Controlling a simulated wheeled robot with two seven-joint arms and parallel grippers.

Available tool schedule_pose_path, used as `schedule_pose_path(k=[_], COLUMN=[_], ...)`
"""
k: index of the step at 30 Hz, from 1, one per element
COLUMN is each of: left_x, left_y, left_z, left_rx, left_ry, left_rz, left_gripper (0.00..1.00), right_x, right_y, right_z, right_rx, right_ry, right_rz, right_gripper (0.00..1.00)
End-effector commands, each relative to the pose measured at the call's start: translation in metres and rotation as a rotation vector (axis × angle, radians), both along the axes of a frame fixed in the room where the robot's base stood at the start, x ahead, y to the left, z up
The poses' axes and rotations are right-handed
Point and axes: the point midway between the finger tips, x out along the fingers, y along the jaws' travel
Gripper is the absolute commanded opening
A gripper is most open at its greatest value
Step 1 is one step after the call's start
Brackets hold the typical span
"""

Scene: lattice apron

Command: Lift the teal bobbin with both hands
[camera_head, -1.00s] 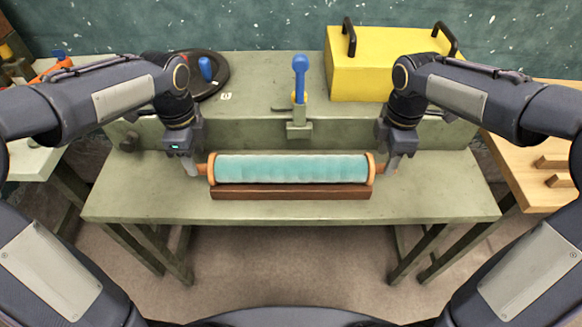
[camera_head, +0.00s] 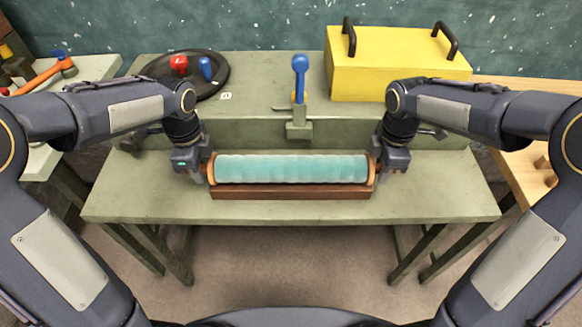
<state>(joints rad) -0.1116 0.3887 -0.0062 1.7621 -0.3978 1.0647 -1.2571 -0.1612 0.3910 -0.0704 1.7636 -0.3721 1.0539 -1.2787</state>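The teal bobbin (camera_head: 291,169) lies level across its dark wooden cradle (camera_head: 290,193) on the green-grey bench. My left gripper (camera_head: 199,174) is at the bobbin's left end, just outside the flange, and covers the handle there. My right gripper (camera_head: 386,172) is at the right end in the same way and covers that handle. The fingers are small and dark, and I cannot tell whether either gripper is open or shut on a handle.
A raised ledge stands behind the bobbin, with a blue-handled clamp (camera_head: 300,80) at its middle. A yellow box (camera_head: 395,65) with black handles is at back right. A black round tray (camera_head: 215,88) with red and blue knobs is at back left. The bench front is clear.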

Motion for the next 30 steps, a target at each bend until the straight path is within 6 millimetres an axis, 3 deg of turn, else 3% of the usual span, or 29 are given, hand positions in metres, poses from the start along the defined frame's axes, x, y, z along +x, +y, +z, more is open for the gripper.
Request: schedule_pose_path(k=[2, 14, 30], left_x=[0.0, 0.0, 0.0], left_y=[0.0, 0.0, 0.0], left_z=[0.0, 0.003, 0.051], left_rx=[0.0, 0.0, -0.001], left_ry=[0.0, -0.002, -0.001], left_rz=[0.0, 0.0, 0.0], left_gripper=[0.0, 0.0, 0.0], right_x=[0.0, 0.0, 0.0], right_y=[0.0, 0.0, 0.0], right_z=[0.0, 0.003, 0.051], right_rx=[0.0, 0.0, 0.001], right_ry=[-0.001, -0.002, -0.001], right_rz=[0.0, 0.0, 0.0], right_gripper=[0.0, 0.0, 0.0])
